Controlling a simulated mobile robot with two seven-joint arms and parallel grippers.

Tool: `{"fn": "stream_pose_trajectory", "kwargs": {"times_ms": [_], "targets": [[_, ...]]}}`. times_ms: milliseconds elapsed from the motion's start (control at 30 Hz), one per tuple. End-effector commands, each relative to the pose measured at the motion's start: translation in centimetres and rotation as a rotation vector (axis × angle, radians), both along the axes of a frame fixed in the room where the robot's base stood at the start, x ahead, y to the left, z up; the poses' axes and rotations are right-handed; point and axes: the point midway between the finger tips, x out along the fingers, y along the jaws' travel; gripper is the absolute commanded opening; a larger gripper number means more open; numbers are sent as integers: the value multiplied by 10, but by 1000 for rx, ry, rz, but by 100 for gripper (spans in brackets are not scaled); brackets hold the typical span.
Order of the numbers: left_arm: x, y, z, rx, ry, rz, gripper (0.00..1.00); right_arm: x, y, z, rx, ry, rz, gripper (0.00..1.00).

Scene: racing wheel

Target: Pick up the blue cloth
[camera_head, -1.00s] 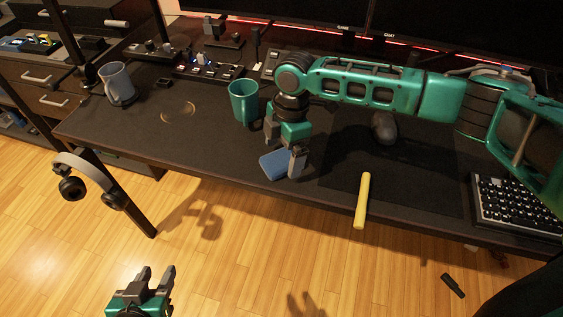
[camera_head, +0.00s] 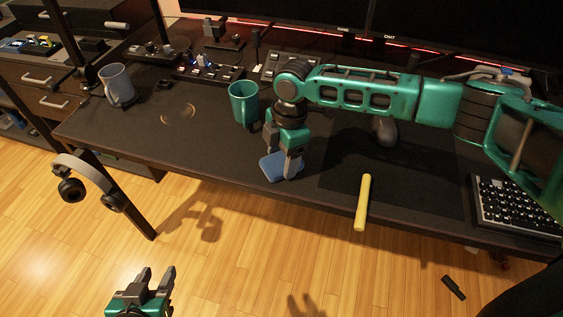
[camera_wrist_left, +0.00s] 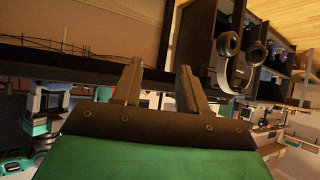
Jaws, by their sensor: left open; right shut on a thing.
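The blue cloth (camera_head: 272,168) is a small folded pad near the front of the dark desk, in the middle of the head view. My right gripper (camera_head: 287,172) reaches down over it with its arm coming from the right. Its fingers are shut on the cloth, and part of the cloth shows between and beside them. The cloth is at or very near the desk surface; I cannot tell whether it is clear of it. My left gripper (camera_head: 156,277) is open and empty, low in front of the desk. It also shows open in the left wrist view (camera_wrist_left: 160,82).
A green mug (camera_head: 243,103) stands close behind my right gripper. A grey mug (camera_head: 118,85) is at the left. A yellow stick (camera_head: 362,202) lies at the front edge. A mouse (camera_head: 384,130), keyboard (camera_head: 515,205) and hanging headphones (camera_head: 88,180) are around. The desk's left middle is clear.

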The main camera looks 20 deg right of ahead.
Motion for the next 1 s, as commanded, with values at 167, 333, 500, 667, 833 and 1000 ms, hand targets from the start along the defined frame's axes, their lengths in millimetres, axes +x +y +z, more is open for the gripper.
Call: {"fn": "stream_pose_trajectory", "kwargs": {"times_ms": [167,333,500,667,833,1000], "targets": [[0,0,-1,1,3,0,43,0,0,0,0,0,0,34],[0,0,1,2,2,0,43,1,0,10,1,-2,0,34],[0,2,8,4,-4,2,43,1,0,43,2,-5,0,34],[0,5,13,11,-8,5,43,1,0,90,2,-5,0,34],[-3,9,14,17,-6,11,43,1,0,138,2,-5,1,34],[-7,14,12,25,2,17,43,1,0,174,2,-3,0,34]]}}
